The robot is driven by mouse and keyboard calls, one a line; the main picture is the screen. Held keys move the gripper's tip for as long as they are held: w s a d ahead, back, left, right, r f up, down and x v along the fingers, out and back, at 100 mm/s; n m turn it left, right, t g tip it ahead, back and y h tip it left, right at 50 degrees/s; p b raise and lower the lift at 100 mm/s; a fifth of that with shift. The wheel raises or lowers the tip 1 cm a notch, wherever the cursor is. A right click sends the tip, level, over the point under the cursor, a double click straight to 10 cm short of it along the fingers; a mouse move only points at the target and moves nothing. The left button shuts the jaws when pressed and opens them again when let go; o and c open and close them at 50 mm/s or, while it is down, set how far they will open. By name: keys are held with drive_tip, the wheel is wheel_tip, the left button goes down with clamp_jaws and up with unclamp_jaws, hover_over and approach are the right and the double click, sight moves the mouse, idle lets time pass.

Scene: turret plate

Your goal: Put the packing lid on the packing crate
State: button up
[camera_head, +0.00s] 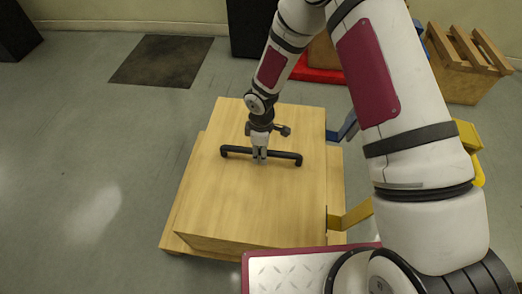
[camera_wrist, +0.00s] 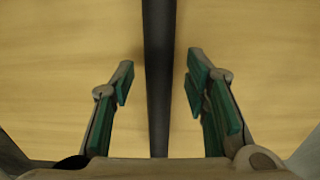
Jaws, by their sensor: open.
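The packing lid (camera_head: 225,195) is a flat light-wood panel with a black bar handle (camera_head: 284,157) across its top. It lies over a wooden box-like body, which I take to be the packing crate (camera_head: 205,246); the lid hides most of it. My gripper (camera_head: 260,155) points down at the middle of the handle. In the wrist view the open fingers (camera_wrist: 158,85) stand on either side of the dark handle (camera_wrist: 158,40), with a gap on each side. The wood of the lid (camera_wrist: 60,60) fills the background.
A wooden base edge (camera_head: 335,175) shows around the box. Yellow brackets (camera_head: 350,215) and a blue one (camera_head: 347,127) stand at its right. A dark mat (camera_head: 163,61) lies on the floor behind left. A slatted wooden crate (camera_head: 465,65) stands at the back right. The left floor is clear.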

wheel_tip(320, 180, up, 12)
idle(0.4)
drive_tip(key=shift+w, duration=0.1)
drive_tip(key=s+d+r+m+h, duration=0.1)
drive_tip(key=s+d+r+m, duration=0.45)
drive_tip(key=r, duration=0.55)
drive_tip(key=s+d+r+m+h, duration=0.1)
drive_tip(key=s+d+r+m, duration=0.2)
drive_tip(key=s+d+r, duration=0.65)
drive_tip(key=s+d+r+m+y, duration=0.1)
drive_tip(key=s+r+m, duration=0.35)
drive_tip(key=s, duration=0.55)
drive_tip(key=s+r+m+y, duration=0.1)
drive_tip(key=s+r+m, duration=0.3)
drive_tip(key=s, duration=0.6)
wheel_tip(320, 180, up, 30)
drive_tip(key=n+t+p, duration=0.1)
drive_tip(key=t+p, duration=0.3)
drive_tip(key=p, duration=2.4)
drive_tip(key=shift+w+d, duration=0.35)
